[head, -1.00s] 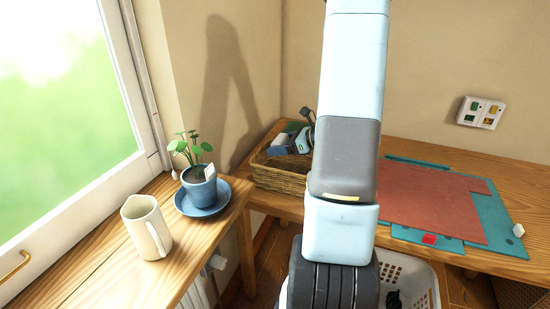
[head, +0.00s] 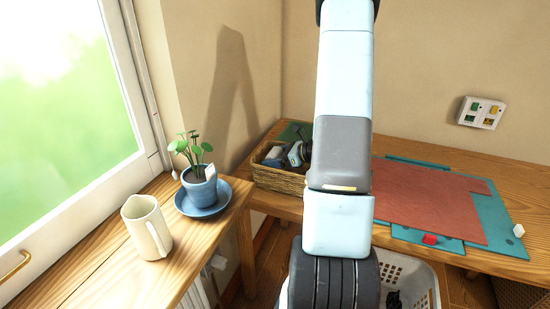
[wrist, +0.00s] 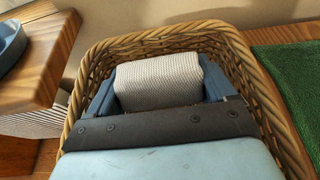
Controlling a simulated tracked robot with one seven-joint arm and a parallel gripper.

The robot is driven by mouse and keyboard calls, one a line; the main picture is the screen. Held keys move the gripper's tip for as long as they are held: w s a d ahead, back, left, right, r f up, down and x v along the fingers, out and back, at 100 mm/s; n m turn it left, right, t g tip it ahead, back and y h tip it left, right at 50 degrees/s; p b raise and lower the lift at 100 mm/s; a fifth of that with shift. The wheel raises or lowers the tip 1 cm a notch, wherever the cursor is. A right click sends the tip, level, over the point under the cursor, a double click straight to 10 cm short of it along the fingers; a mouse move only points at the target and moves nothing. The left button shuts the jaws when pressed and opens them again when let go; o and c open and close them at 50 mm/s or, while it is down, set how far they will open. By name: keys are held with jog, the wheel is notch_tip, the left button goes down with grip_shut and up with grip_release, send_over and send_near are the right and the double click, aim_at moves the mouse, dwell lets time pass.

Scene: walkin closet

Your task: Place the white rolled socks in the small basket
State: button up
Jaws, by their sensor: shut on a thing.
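The white rolled socks (wrist: 158,78), ribbed and off-white, show in the wrist view between the two blue fingers of my gripper (wrist: 160,90). My gripper is shut on them. The small wicker basket (wrist: 241,48) surrounds the socks and fingers on the sides and far end. Whether the socks touch the basket floor is hidden. In the head view the basket (head: 278,182) stands at the left end of the wooden desk, and my gripper (head: 275,159) is down at its opening, partly hidden by my arm.
A potted plant (head: 200,185) on a blue saucer and a cream pitcher (head: 146,226) stand on the left wooden ledge. Red and teal mats (head: 428,200) cover the desk to the right. A white laundry basket (head: 416,274) is below. A green mat (wrist: 291,92) lies beside the wicker basket.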

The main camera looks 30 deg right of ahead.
jog(key=shift+f, duration=0.6)
jog(key=o, duration=0.8)
jog(key=shift+o, duration=0.2)
